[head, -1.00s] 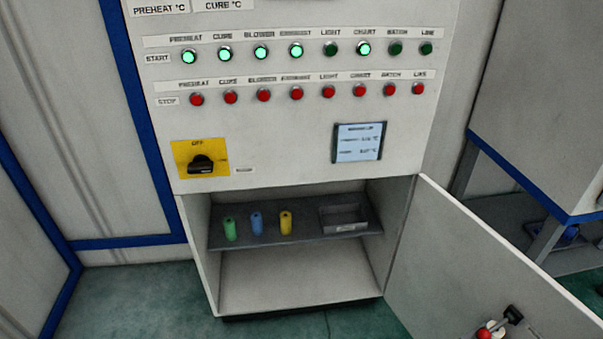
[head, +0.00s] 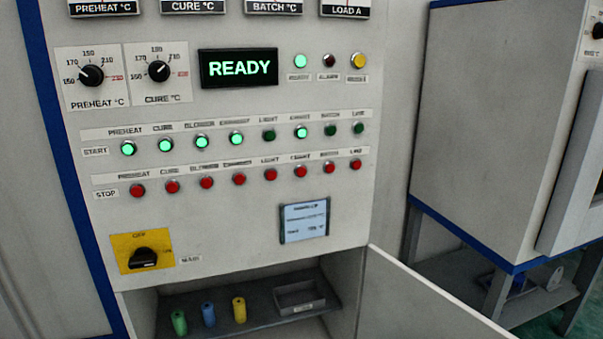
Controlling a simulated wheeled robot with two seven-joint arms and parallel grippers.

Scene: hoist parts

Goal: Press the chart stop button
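The chart stop button (head: 300,171) is a small red round button in the lower STOP row of the control panel (head: 200,230). It is the sixth from the left, under a CHART label. Above it, the chart start button (head: 301,132) glows bright green. Preheat, cure, blower and exhaust start buttons are also lit; light, batch and line are dark green. Neither of my grippers is in the head view.
An open cabinet door (head: 420,300) juts out at the lower right. A shelf (head: 260,315) below holds green, blue and yellow cylinders and a grey tray (head: 300,297). A yellow-backed main switch (head: 142,257) is at lower left. The panel front is unobstructed.

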